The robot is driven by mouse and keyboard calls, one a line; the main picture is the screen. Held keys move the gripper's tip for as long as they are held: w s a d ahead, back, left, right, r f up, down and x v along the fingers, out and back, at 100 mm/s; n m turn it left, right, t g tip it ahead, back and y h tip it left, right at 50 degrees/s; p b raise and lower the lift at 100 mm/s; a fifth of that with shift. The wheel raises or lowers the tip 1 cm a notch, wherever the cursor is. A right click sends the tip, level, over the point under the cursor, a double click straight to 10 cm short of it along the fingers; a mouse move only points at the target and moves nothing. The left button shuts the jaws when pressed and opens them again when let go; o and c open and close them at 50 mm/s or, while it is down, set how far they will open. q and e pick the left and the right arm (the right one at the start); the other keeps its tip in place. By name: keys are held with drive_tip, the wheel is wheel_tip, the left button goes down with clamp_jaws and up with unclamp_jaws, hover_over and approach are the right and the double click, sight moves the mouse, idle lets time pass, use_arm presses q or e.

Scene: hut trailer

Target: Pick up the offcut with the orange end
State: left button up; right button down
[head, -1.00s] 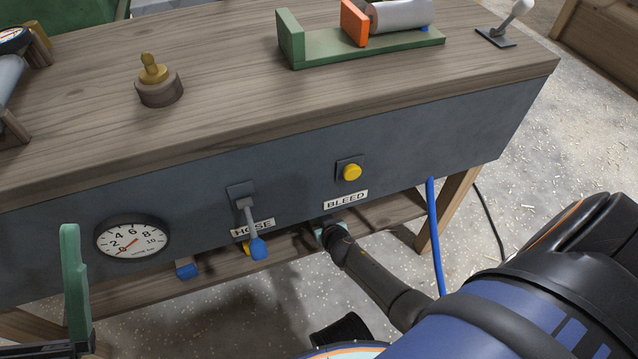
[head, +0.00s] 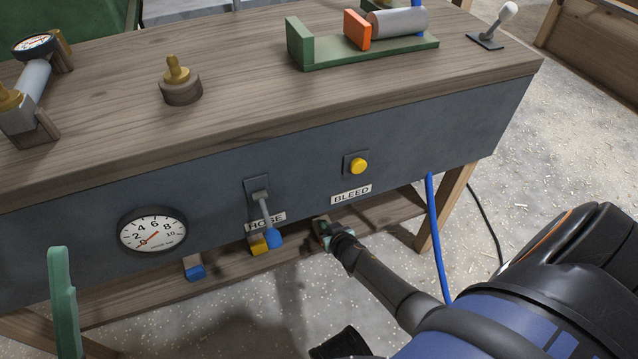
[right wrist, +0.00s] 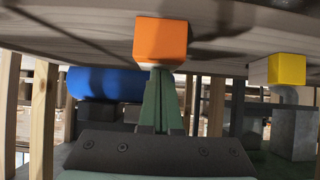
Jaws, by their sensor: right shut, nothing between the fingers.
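The offcut with the orange end (right wrist: 161,41) shows in the right wrist view, where its orange face is just beyond my right fingertips. My right gripper (right wrist: 160,72) is shut and empty, its green fingers together in front of that face; I cannot tell whether they touch it. In the head view my right gripper (head: 325,232) reaches the low shelf (head: 110,306) below the BLEED label, and the orange end is not clearly visible there. One green finger of my left gripper (head: 62,300) shows at the lower left; its opening cannot be judged.
Offcuts with a yellow end (head: 259,244) and a blue end (head: 195,271) lie on the shelf left of my right gripper. A blue-tipped lever (head: 268,215) hangs in front. The bench front (head: 310,165) stands above the shelf. A blue hose (head: 437,235) hangs at right.

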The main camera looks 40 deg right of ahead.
use_arm(q)
drive_tip(key=shift+s+a+r, duration=0.15)
drive_tip(key=shift+a, duration=0.1)
use_arm(e)
drive_tip(key=s, duration=0.3)
drive_tip(key=shift+s+a+f, duration=0.25)
drive_tip(key=shift+a+f, duration=0.05)
drive_tip(key=shift+f, duration=0.1)
use_arm(q)
drive_tip(key=shift+r+p, duration=0.8)
drive_tip(key=shift+p, duration=0.05)
use_arm(e)
drive_tip(key=shift+w+r, duration=0.1)
drive_tip(key=shift+r, duration=0.75)
